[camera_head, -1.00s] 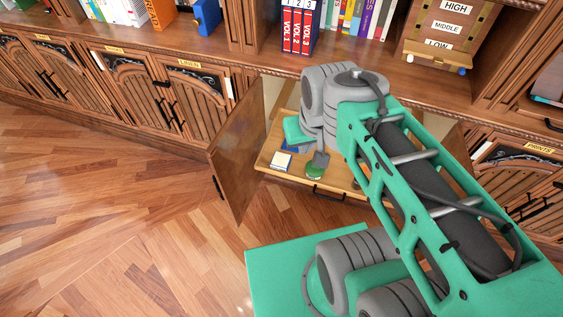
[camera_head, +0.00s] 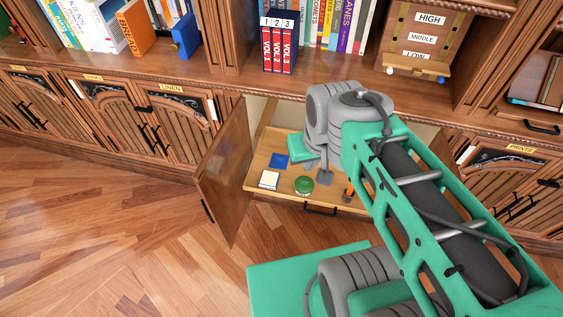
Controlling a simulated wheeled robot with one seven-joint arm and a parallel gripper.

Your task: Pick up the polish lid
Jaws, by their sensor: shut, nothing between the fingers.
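A green round lid or lidded tin (camera_head: 304,186), which I take for the polish lid, lies on the pulled-out wooden shelf (camera_head: 258,163) of an open cabinet. I cannot tell whether a tin sits under it. My gripper (camera_head: 325,178) is just right of it in the picture, with grey fingers pointing down. The fingers are shut and empty, and a small gap shows between them and the green piece. Their exact height above the shelf is unclear. My arm hides the right part of the shelf.
A blue flat item (camera_head: 279,160) and a small white-topped box (camera_head: 269,180) lie left of the green piece. An orange and dark item (camera_head: 349,191) stands to the right. The open cabinet door (camera_head: 224,172) bounds the left side. Books (camera_head: 278,46) stand on the ledge above.

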